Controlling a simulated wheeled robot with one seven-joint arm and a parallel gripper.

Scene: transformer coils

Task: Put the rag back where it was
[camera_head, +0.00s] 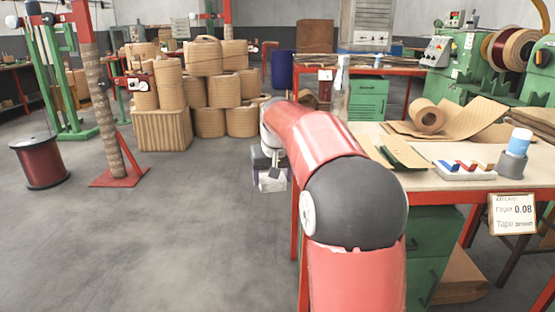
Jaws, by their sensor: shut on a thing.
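My gripper (266,176) hangs at the end of my red arm, to the left of the workbench (457,184) and out over the floor. It is partly hidden behind my arm. It is shut on a small pale grey thing (272,183), which looks like the rag. Its folds and full outline are too small to tell. No other rag can be made out on the visible part of the bench top.
Cardboard-coloured coils (205,57) are stacked behind.

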